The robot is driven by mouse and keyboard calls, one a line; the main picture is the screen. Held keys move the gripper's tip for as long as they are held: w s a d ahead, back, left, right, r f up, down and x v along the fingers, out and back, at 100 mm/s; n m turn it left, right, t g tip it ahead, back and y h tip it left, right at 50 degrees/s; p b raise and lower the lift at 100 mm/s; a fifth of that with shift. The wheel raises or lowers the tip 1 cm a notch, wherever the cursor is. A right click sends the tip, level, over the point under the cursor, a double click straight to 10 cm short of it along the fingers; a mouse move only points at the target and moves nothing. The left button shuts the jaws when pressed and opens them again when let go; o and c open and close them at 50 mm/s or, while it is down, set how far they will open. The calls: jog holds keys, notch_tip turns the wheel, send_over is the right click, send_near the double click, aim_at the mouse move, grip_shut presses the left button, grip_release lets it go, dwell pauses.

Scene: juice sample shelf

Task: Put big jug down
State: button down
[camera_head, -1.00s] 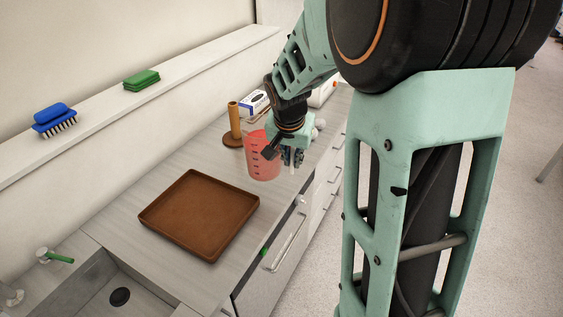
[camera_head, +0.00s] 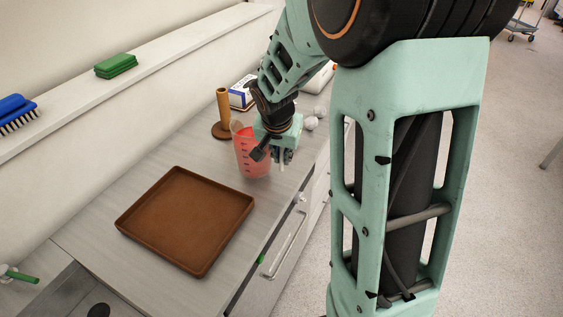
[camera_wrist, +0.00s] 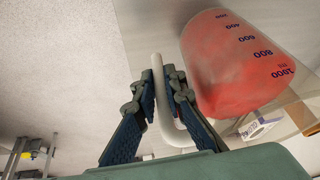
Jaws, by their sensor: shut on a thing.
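The big jug (camera_head: 249,152) is a clear measuring jug with red juice and graduation marks; in the head view it is over the counter, to the right of the brown tray. It also shows in the wrist view (camera_wrist: 240,65), where its white handle (camera_wrist: 160,100) is between my gripper's fingers. My gripper (camera_head: 282,158) is shut on the handle, and its fingers show in the wrist view (camera_wrist: 163,95). Whether the jug's base touches the counter, I cannot tell.
The empty brown tray (camera_head: 187,218) lies on the grey counter (camera_head: 140,160). A wooden paper-roll stand (camera_head: 223,115) and a white and blue box (camera_head: 242,93) stand behind the jug. A wall ledge holds green sponges (camera_head: 116,65) and a blue brush (camera_head: 14,113). A sink lies at the lower left.

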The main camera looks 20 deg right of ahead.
jog(key=shift+f+b, duration=0.45)
jog(key=shift+f, duration=0.85)
jog(key=c, duration=2)
grip_release()
jog(key=shift+s, duration=0.1)
jog(key=shift+r, duration=0.15)
jog(key=shift+r, duration=0.2)
jog(key=v, duration=1.1)
jog(key=shift+s+a+r, duration=0.15)
jog(key=shift+s+r, duration=0.1)
